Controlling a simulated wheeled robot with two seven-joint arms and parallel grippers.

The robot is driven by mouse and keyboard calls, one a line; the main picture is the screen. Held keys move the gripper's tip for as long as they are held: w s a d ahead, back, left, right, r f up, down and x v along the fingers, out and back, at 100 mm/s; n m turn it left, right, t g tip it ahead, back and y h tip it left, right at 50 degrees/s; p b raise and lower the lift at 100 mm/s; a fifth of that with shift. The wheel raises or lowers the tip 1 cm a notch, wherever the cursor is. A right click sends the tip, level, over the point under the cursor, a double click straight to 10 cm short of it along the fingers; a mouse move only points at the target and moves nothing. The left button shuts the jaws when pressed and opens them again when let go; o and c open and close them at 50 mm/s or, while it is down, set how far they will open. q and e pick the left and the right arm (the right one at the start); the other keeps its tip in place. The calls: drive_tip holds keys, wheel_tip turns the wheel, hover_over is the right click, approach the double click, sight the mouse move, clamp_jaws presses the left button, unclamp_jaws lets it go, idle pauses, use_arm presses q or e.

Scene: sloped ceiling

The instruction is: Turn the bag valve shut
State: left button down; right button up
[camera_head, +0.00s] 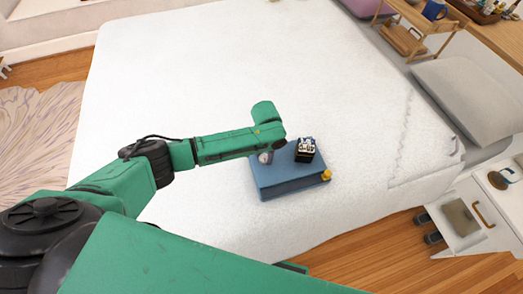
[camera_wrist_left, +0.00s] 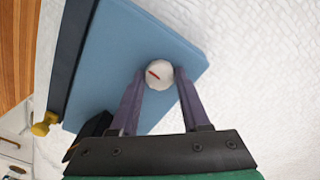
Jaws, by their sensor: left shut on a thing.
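A blue box-like case (camera_head: 290,187) lies on the white bed; its blue top (camera_wrist_left: 130,50) fills much of the left wrist view. A round white knob with a red mark (camera_wrist_left: 159,75), which looks like the valve, sits on this top. It also shows in the head view (camera_head: 265,158), partly hidden by my arm. My left gripper (camera_wrist_left: 160,72) reaches down over the top, with one finger on each side of the knob, shut on it. In the head view the fingers are mostly hidden behind the wrist. My right gripper is not in view.
A small black block with white lettering (camera_head: 305,150) stands on the case, close beside my left gripper. A yellow knob (camera_head: 326,175) sticks out at the case's right side. The bed (camera_head: 200,80) around is clear. A white drawer unit (camera_head: 475,215) stands at right.

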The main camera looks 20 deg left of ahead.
use_arm(q)
drive_tip(key=shift+r+m, duration=0.1)
drive_tip(key=shift+m, duration=0.7)
drive_tip(key=shift+m+p, duration=0.55)
drive_tip(key=shift+m, duration=0.35)
drive_tip(key=m, duration=0.4)
drive_tip(key=shift+m+p, duration=0.3)
drive_tip(key=shift+p, duration=0.1)
drive_tip(key=m, duration=0.4)
drive_tip(key=shift+m, duration=2.2)
drive_tip(key=shift+c, duration=1.9)
unclamp_jaws()
